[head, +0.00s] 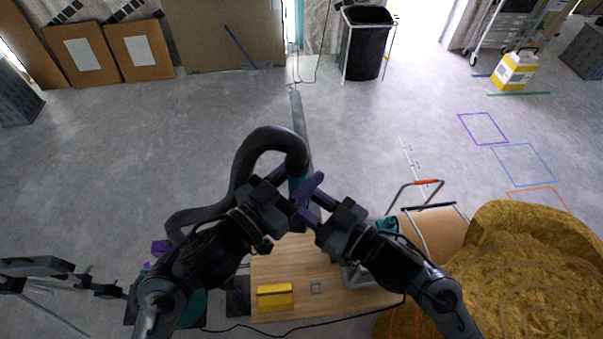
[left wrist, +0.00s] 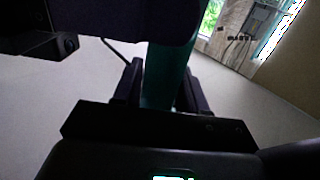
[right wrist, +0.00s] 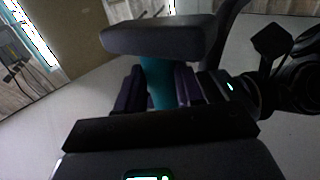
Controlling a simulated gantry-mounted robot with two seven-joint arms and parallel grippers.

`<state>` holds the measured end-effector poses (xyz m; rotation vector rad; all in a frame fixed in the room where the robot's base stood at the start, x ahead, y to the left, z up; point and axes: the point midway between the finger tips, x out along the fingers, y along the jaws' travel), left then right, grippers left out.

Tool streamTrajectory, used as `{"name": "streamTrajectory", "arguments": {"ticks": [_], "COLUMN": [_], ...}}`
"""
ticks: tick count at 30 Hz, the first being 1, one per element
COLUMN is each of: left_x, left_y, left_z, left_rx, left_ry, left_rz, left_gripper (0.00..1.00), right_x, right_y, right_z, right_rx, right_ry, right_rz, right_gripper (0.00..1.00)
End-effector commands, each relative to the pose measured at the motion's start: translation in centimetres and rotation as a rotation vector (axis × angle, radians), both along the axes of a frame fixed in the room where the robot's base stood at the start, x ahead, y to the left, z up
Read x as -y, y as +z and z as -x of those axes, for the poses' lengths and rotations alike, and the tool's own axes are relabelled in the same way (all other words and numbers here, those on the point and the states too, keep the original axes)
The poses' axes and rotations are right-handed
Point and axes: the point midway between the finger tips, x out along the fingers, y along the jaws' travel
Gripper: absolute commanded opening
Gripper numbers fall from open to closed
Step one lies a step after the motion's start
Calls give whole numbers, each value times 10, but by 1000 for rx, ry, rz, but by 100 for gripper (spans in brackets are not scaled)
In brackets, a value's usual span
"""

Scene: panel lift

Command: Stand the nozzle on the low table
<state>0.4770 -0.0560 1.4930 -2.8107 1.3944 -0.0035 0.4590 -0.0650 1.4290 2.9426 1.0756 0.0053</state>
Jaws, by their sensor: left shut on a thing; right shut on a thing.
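The nozzle (head: 297,185) has a teal tube with a thick dark hose (head: 245,160) looping from its top down to the left. My left gripper (head: 283,190) and my right gripper (head: 314,200) meet at the tube from either side, both shut on it. The teal tube also shows between the jaws in the left wrist view (left wrist: 165,75) and in the right wrist view (right wrist: 158,82), below a dark block. The low table (head: 350,292) has a light wooden top and lies below the grippers. My arms hide parts of the table and the nozzle's lower end.
A yellow box (head: 275,298) sits on the table's front left. A trolley frame with a red grip (head: 426,182) stands at its back right. A large mustard-coloured mound (head: 515,275) fills the right. The far floor is mostly clear.

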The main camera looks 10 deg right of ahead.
Motion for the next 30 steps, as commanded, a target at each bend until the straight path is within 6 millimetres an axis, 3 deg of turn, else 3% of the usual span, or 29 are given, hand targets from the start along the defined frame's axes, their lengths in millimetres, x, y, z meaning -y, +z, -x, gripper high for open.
{"name": "streamTrajectory", "arguments": {"ticks": [1, 3, 4, 9, 20, 30], "left_x": [3, 4, 4, 3, 2, 2], "left_y": [-1, -1, 0, 0, 0, 0], "left_z": [4, 4, 4, 4, 3, 3], "left_rx": [1, 2, 3, 2, 2, 2], "left_ry": [-11, -13, -14, -11, -8, -8], "left_rz": [-2, -3, -1, 0, 0, 0], "left_gripper": [13, 2, 1, 0, 0, 0], "right_x": [0, 0, 0, 0, 0, 13], "right_y": [1, 1, 1, 0, 0, 6], "right_z": [-1, -1, -1, -1, 0, 13], "right_rx": [1, 1, 1, 0, 6, 147], "right_ry": [-2, -2, -2, -2, 0, -21], "right_rz": [-1, -1, -1, 0, -10, -155], "right_gripper": [0, 0, 40, 66, 66, 66]}}
